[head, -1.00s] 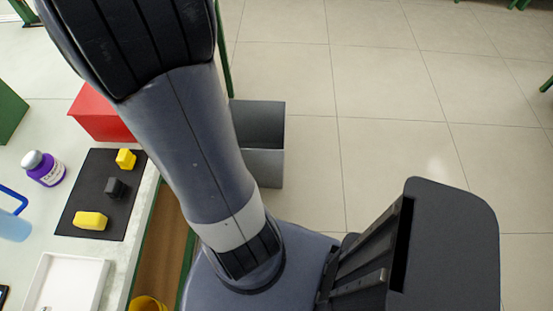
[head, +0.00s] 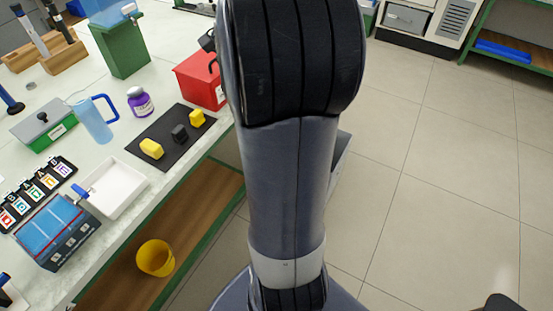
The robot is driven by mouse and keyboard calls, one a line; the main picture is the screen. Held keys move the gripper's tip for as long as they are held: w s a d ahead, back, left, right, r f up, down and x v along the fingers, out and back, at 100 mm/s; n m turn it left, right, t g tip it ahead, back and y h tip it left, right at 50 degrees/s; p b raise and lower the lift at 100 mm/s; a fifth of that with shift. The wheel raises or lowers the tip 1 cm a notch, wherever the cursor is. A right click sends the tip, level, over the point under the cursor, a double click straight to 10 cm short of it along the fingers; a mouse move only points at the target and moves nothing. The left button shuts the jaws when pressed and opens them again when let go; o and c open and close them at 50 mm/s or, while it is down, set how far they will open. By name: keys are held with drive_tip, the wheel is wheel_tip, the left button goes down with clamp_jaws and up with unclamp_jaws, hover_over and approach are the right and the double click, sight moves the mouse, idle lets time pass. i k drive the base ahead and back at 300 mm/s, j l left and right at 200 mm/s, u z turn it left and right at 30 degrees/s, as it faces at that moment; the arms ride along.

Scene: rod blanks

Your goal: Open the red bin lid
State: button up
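The red bin (head: 203,84) stands at the right edge of the workbench, partly hidden behind my arm. Its top looks red and flat, so the lid appears closed. A small black curved piece, perhaps a handle, shows at the bin's top next to my arm. Another dark part shows just above it at the arm's left edge and may belong to my gripper. My arm covers the rest, so I cannot tell whether the gripper touches the lid or how its fingers stand.
A black mat (head: 160,150) with yellow and black blocks lies in front of the bin. A purple bottle (head: 140,102), blue-handled jug (head: 94,120), green bin (head: 121,50) and white tray (head: 118,190) stand left. A yellow bucket (head: 155,259) sits on the lower shelf. Floor at right is clear.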

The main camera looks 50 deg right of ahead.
sight(202, 67)
drive_tip(key=k+j, duration=0.2)
drive_tip(key=k+j+u, duration=0.1)
drive_tip(key=k, duration=0.3)
drive_tip(key=i+l+z, duration=0.1)
drive_tip(key=i+l, duration=0.15)
drive_tip(key=i, duration=0.25)
drive_tip(key=i+l+z, duration=0.1)
drive_tip(key=i+l, duration=0.15)
drive_tip(key=i, duration=0.3)
drive_tip(key=i+l, duration=0.2)
drive_tip(key=i, duration=0.3)
drive_tip(key=z, duration=0.05)
